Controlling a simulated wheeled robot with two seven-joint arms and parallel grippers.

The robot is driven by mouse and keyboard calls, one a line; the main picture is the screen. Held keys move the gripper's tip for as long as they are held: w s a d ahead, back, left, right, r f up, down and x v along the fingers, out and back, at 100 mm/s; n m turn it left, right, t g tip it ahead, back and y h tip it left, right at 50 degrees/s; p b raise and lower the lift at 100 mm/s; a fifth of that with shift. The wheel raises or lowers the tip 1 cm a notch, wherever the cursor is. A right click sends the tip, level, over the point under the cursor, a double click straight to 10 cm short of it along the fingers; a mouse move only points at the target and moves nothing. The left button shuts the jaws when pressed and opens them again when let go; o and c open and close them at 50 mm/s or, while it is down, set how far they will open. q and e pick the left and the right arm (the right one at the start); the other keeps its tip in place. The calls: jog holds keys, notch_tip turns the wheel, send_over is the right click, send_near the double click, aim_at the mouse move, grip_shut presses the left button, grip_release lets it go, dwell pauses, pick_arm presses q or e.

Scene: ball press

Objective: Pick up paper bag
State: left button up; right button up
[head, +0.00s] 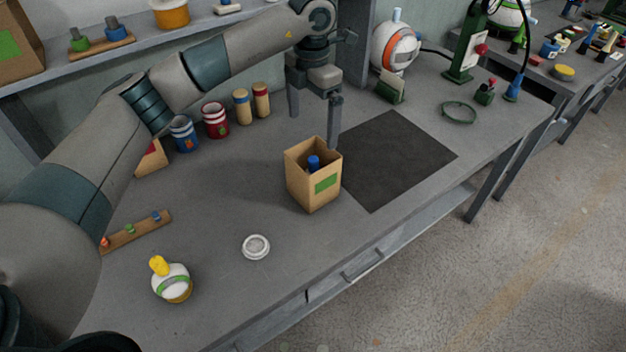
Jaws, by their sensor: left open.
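The paper bag (305,185) is an open-topped brown bag with a green patch on its front. It stands upright on the grey table, at the left edge of a dark mat. A blue-topped object (313,163) shows inside it. My left gripper (314,125) is open and points down above and behind the bag. One finger hangs by the bag's right back rim and the other is further left, behind it. I cannot tell whether the right finger touches the bag. My right gripper does not show.
The dark mat (395,155) is bare. A white round lid (256,246) and a white ball with a yellow top (171,280) are at the front left. Several cans, including a red one (215,120), stand behind. A green press (465,50) stands at the back right.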

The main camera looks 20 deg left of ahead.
pick_arm(q)
jog(key=shift+f, duration=0.1)
jog(key=p, duration=0.3)
send_over(313, 160)
notch_tip(313, 160, down, 5)
jog(key=shift+a+f, duration=0.1)
notch_tip(313, 160, down, 6)
jog(key=shift+f+p, duration=0.15)
jog(key=shift+p, duration=0.75)
jog(key=shift+f, duration=0.3)
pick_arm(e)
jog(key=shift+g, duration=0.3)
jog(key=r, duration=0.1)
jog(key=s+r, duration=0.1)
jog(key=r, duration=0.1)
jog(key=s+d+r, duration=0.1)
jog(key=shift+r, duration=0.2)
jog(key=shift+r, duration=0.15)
